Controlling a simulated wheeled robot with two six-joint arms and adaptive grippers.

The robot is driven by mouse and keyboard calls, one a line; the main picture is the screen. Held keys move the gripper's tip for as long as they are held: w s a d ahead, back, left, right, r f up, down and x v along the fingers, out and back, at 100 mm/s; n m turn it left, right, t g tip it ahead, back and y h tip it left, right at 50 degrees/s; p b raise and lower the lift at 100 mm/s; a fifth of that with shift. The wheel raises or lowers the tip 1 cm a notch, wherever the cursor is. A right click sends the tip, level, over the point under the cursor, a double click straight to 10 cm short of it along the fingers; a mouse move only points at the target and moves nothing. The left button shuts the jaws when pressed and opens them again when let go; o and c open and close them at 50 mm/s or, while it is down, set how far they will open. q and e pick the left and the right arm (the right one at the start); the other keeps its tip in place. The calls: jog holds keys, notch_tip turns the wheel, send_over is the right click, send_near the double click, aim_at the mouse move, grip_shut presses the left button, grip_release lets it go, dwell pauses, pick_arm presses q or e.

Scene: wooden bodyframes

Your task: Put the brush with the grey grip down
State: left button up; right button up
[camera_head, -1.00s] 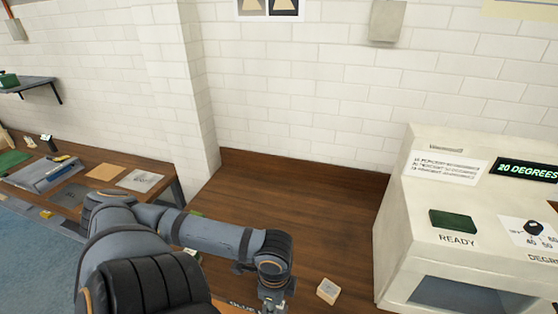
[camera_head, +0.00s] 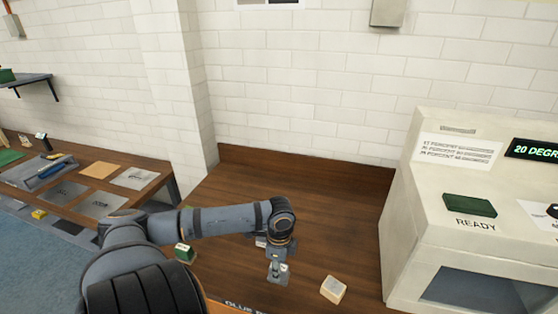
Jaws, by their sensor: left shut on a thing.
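My left gripper (camera_head: 277,272) hangs pointing down over the brown wooden bench (camera_head: 335,205), at the end of my left arm. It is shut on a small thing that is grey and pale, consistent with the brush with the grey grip. The held thing is too small and too much covered by the fingers to make out its bristles or its tilt. I cannot tell whether it touches the bench top. My right gripper is not in view.
A pale block (camera_head: 333,289) lies just right of the gripper. A green-and-white block (camera_head: 184,252) stands left, beside my arm. A white machine with a green READY button (camera_head: 469,205) bounds the bench on the right. The bench behind the gripper is clear.

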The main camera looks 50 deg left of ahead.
pick_arm(q)
jog(key=shift+w+f+b, duration=0.1)
jog(key=shift+f+b, duration=0.2)
jog(key=shift+a+f, duration=0.1)
jog(key=shift+f, duration=1.3)
jog(key=shift+f, duration=0.15)
jog(key=o, duration=1.1)
